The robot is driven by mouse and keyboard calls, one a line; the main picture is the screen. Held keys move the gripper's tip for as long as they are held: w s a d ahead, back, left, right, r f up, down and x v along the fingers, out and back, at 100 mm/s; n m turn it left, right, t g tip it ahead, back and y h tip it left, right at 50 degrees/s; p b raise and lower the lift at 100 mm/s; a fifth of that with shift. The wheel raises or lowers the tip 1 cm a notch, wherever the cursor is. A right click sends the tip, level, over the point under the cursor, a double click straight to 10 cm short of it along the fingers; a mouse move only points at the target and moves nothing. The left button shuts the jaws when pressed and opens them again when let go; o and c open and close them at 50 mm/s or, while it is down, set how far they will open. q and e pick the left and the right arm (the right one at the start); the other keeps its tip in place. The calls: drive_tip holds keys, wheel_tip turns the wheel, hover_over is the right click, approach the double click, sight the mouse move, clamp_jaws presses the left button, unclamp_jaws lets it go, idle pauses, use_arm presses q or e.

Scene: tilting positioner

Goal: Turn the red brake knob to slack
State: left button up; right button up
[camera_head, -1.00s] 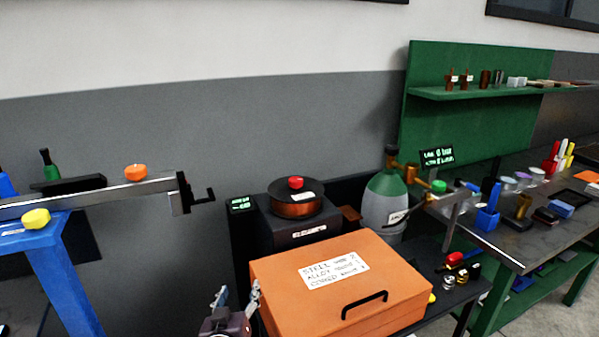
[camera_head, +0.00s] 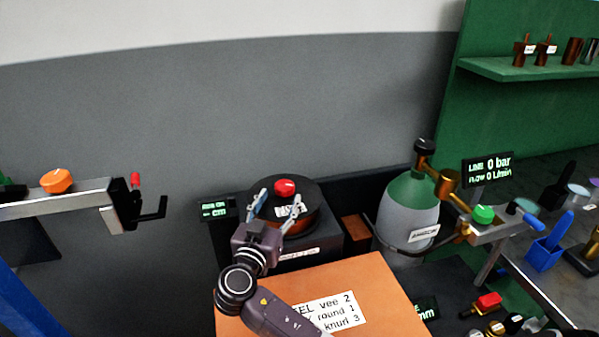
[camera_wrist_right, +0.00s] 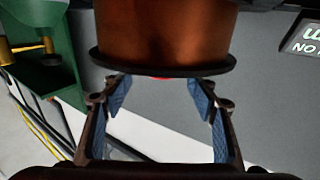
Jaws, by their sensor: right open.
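The red brake knob (camera_head: 285,187) sits on top of the black flange of a copper wire spool (camera_head: 310,224) in the head view. In the right wrist view only a sliver of the red knob (camera_wrist_right: 160,77) shows at the edge of the flange (camera_wrist_right: 170,62), with the copper spool (camera_wrist_right: 165,30) behind. My right gripper (camera_head: 276,201) is open and empty, its blue-padded fingers spread in front of the spool, near the knob. In the wrist view the open fingertips (camera_wrist_right: 160,88) lie either side of the sliver, apart from it. My left gripper is not in view.
An orange case (camera_head: 380,290) lies below my right arm. A gas cylinder (camera_head: 405,225) with a brass regulator stands right of the spool. A small display (camera_head: 218,210) is left of it. A metal rail (camera_head: 60,203) with an orange knob (camera_head: 57,181) is further left.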

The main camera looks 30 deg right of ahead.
sight(281, 189)
drive_tip(key=shift+w+d+r+p, duration=0.25)
drive_tip(key=shift+w+r+p, duration=0.25)
drive_tip(key=shift+r+p, duration=0.1)
drive_tip(key=p+x, duration=0.1)
drive_tip(key=x, duration=0.1)
drive_tip(key=shift+w+d, duration=0.2)
drive_tip(key=shift+w, duration=0.1)
drive_tip(key=shift+w+d+f+p, duration=0.3)
drive_tip(key=shift+w+d+p, duration=0.05)
drive_tip(key=shift+w+d, duration=0.6)
drive_tip(key=shift+d, duration=0.1)
drive_tip(key=c, duration=1.2)
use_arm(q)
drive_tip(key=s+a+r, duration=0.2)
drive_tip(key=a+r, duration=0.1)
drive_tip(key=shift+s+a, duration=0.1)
use_arm(e)
drive_tip(key=shift+f, duration=0.1)
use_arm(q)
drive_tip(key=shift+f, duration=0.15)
